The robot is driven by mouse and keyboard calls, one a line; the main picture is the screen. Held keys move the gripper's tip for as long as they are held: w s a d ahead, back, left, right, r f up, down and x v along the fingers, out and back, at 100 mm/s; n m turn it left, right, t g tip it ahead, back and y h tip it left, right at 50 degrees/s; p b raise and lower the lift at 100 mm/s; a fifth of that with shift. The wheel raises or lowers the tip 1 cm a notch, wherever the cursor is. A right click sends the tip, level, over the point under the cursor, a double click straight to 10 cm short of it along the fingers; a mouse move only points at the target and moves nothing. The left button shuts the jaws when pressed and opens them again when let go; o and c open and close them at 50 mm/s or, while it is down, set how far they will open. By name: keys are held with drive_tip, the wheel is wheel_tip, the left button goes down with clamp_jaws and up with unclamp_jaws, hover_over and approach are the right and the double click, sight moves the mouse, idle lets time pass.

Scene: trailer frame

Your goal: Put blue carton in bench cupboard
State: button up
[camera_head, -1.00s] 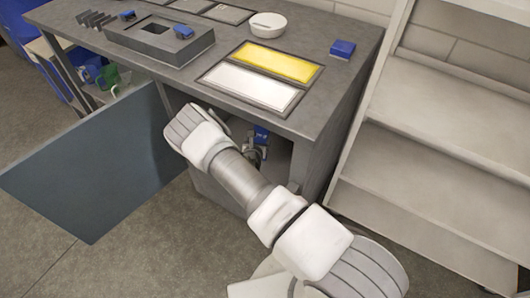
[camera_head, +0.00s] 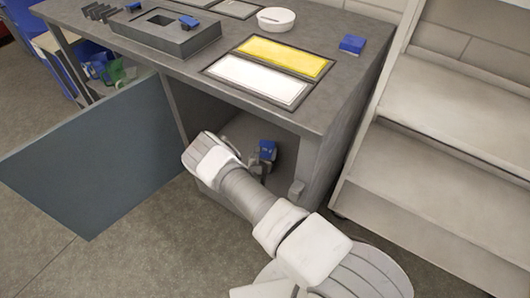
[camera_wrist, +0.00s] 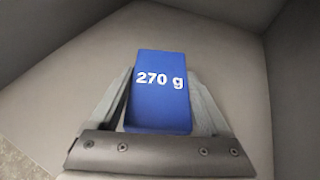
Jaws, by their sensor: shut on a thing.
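The blue carton (camera_wrist: 160,78), marked "270 g", stands out in the wrist view between the two fingers of my gripper (camera_wrist: 160,104), which is shut on it. In the head view the carton (camera_head: 267,149) is inside the opening of the bench cupboard (camera_head: 236,121). The cupboard door (camera_head: 95,165) is swung wide open to the left. Grey inner surfaces of the cupboard surround the carton in the wrist view. My wrist hides part of the opening and most of my gripper in the head view. I cannot tell whether the carton touches the cupboard floor.
The bench top (camera_head: 345,80) carries a yellow-and-white panel (camera_head: 285,57), a white bowl (camera_head: 277,19), another blue box (camera_head: 352,44) and a grey fixture (camera_head: 165,35). Pale steps (camera_head: 440,130) stand close on the right. Open floor (camera_head: 150,260) lies in front.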

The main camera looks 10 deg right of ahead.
drive_tip(key=shift+f, duration=0.1)
drive_tip(key=shift+f, duration=0.15)
drive_tip(key=o, duration=1.5)
drive_tip(key=shift+r, duration=0.3)
drive_tip(key=p+v, duration=0.4)
drive_tip(key=v, duration=0.8)
